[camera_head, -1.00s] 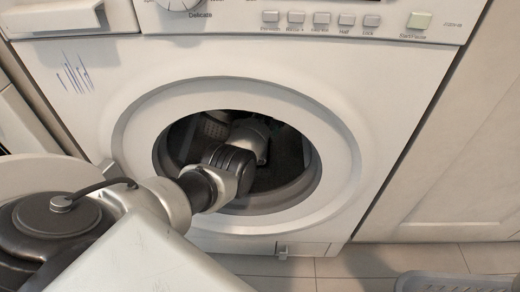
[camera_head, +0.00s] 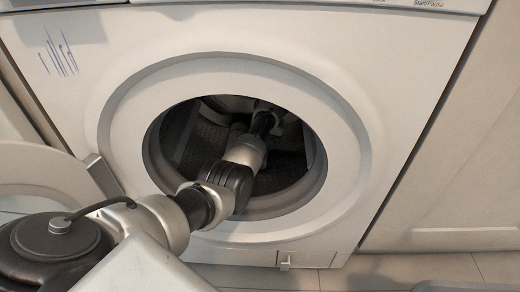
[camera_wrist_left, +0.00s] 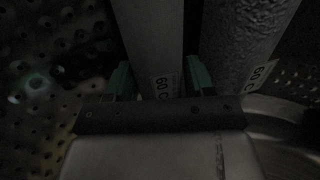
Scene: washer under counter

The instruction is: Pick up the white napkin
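In the left wrist view, two pale rolled or folded cloths with "60 C" tags lie in the dark drum. The smooth one (camera_wrist_left: 150,35), which looks like the white napkin, runs between and beyond my fingertips. The other (camera_wrist_left: 245,40) has a rough texture and lies to the right. My left gripper (camera_wrist_left: 160,80) has green fingertips set apart, with the smooth cloth's tag between them. A gap shows by the right fingertip, so the gripper looks open. In the head view my left arm reaches through the washer opening (camera_head: 160,150); the cloths are not visible there. My right gripper is out of view.
The perforated drum wall (camera_wrist_left: 50,60) surrounds the gripper. The washer's round rim (camera_head: 345,150) encloses my arm closely. The open door (camera_head: 45,175) stands at the left. A cabinet panel (camera_head: 460,150) is at the right, with tiled floor below.

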